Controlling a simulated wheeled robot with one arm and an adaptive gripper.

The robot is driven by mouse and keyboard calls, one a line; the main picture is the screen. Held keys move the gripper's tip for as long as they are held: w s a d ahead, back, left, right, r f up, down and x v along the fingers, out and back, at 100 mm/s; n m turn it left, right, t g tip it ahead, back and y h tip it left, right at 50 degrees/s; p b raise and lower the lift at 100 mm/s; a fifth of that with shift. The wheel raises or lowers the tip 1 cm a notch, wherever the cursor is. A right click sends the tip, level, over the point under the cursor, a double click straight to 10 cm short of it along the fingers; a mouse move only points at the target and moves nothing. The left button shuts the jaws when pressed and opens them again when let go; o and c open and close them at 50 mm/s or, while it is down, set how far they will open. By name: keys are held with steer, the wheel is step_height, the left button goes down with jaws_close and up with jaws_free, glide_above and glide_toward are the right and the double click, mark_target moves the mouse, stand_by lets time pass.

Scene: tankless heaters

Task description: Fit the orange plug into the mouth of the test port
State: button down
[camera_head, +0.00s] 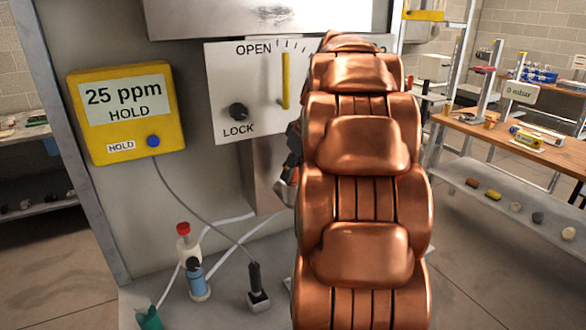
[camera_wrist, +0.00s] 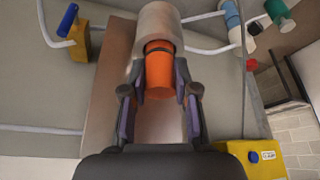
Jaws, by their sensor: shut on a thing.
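In the wrist view the orange plug (camera_wrist: 160,74) lies between the two fingers of my gripper (camera_wrist: 158,92), which is shut on it. A pale metal cylinder with a dark round mouth, which looks like the test port (camera_wrist: 154,25), lies straight beyond the plug. The plug's far end is at this mouth and lines up with it; I cannot tell how deep it sits. In the head view my copper-coloured arm hides the plug and the port. Only a part of my gripper shows there, at the arm's left edge.
The head view shows a yellow meter (camera_head: 122,110) reading "25 ppm HOLD", an OPEN/LOCK panel (camera_head: 226,85), a red-capped valve (camera_head: 184,240), and a cabled black probe (camera_head: 256,282). A wooden bench (camera_head: 500,135) stands right. A blue-handled valve (camera_wrist: 75,32) shows in the wrist view.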

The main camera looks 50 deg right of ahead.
steer(key=shift+f, duration=0.2)
steer(key=c, duration=0.9)
jaws_free()
steer(key=shift+r, duration=0.15)
steer(key=shift+r, duration=0.2)
steer(key=shift+b+v, duration=1.65)
steer(key=shift+v, duration=4.2)
